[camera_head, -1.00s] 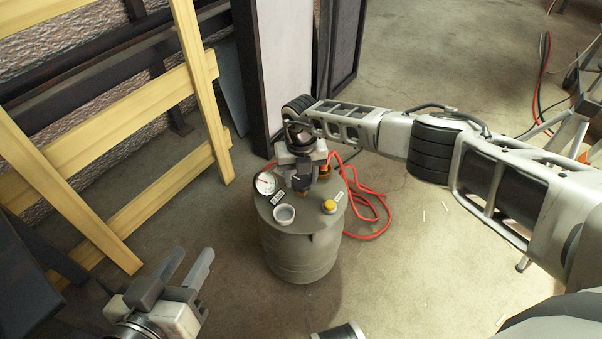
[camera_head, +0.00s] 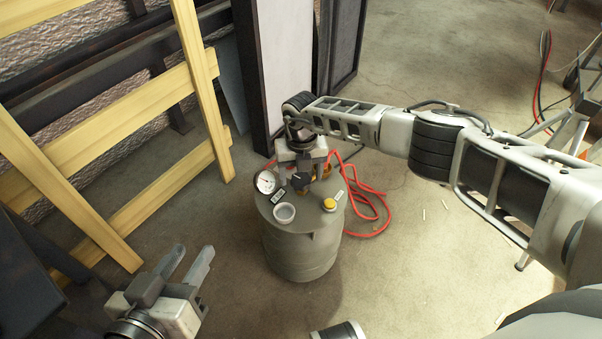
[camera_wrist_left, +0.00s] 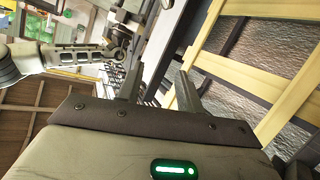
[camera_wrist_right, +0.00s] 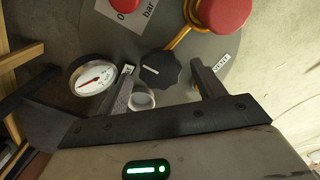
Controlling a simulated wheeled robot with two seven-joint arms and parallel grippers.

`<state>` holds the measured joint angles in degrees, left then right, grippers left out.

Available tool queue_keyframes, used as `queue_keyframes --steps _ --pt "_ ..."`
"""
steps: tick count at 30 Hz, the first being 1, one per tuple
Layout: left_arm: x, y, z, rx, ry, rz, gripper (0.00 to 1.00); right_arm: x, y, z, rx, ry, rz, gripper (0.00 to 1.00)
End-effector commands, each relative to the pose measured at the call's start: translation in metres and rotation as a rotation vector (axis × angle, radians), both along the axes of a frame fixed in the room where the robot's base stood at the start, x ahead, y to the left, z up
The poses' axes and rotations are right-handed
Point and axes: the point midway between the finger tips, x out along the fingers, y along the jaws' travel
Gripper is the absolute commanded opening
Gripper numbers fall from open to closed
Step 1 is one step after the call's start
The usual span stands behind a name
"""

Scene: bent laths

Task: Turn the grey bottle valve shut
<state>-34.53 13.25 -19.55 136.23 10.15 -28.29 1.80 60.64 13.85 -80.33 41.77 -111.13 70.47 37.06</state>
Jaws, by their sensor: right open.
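The grey bottle (camera_head: 300,250) stands upright on the floor in the head view. On its top is a black lobed valve knob (camera_wrist_right: 160,70) with a white line, seen clearly in the right wrist view; in the head view the knob (camera_head: 299,182) is partly hidden by my gripper. My right gripper (camera_head: 308,180) is over the bottle top and open. In the right wrist view its fingers stand either side of the knob, with small gaps; whether they reach down to it I cannot tell. My left gripper (camera_head: 190,258) is open and empty, left of the bottle.
A round gauge (camera_head: 266,181), a pale cup-like port (camera_head: 285,213) and a yellow cap (camera_head: 329,204) crowd the bottle top. Red knobs (camera_wrist_right: 225,12) lie beyond the valve. A red hose (camera_head: 375,205) loops on the floor. A wooden frame (camera_head: 110,140) leans at left.

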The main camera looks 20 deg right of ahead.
Motion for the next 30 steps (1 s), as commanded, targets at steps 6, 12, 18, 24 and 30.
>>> queue_keyframes --steps 6,12,18,24,30 --pt "0.003 0.006 -0.01 0.047 0.095 0.012 0.36 0.001 -0.001 0.049 0.0 -0.004 0.001 0.68" --pt "0.001 0.011 -0.025 0.087 0.187 0.02 0.36 0.001 0.0 0.097 0.0 -0.005 0.001 0.68" --pt "-0.001 0.014 -0.034 0.111 0.242 0.022 0.36 0.001 0.0 0.134 0.001 -0.003 0.0 0.68" --pt "-0.002 0.016 -0.039 0.121 0.265 0.021 0.36 0.0 0.0 0.151 0.001 -0.002 -0.001 0.68" --pt "-0.003 0.016 -0.039 0.123 0.268 0.022 0.36 0.0 0.0 0.154 0.001 -0.002 -0.001 0.68"
